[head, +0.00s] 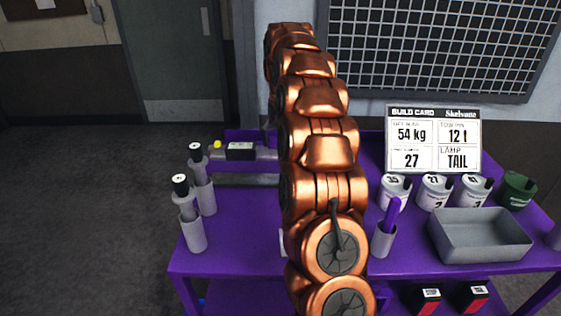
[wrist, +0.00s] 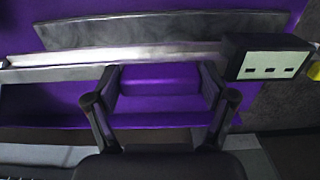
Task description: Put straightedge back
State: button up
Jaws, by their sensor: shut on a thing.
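A long flat grey bar, which looks like the straightedge (wrist: 150,32), lies over the purple worktop in the wrist view. It also shows left of my arm in the head view (head: 240,180). My gripper (wrist: 160,82) has its fingers well apart, closed on the sides of a purple block-like piece (wrist: 160,80). I cannot tell whether this piece belongs to the straightedge. A silvery bar with a black box (wrist: 268,58) runs alongside the straightedge; the box also shows in the head view (head: 240,151). In the head view my arm hides the gripper.
The purple cart (head: 245,220) holds two white-and-grey bottles (head: 188,215) at left. At right stand a grey tray (head: 480,240), several white cans (head: 433,192), a green can (head: 516,190), a holder (head: 383,240) and a build card (head: 433,140). Floor left is clear.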

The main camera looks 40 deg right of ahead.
jog(key=shift+s+f+p, duration=0.1)
jog(key=shift+f+p, duration=0.65)
jog(key=shift+f, duration=2.85)
jog(key=o, duration=1.6)
jog(key=shift+f, duration=0.1)
notch_tip(320, 180, up, 10)
jog(key=shift+b, duration=0.95)
jog(key=shift+r, duration=1.05)
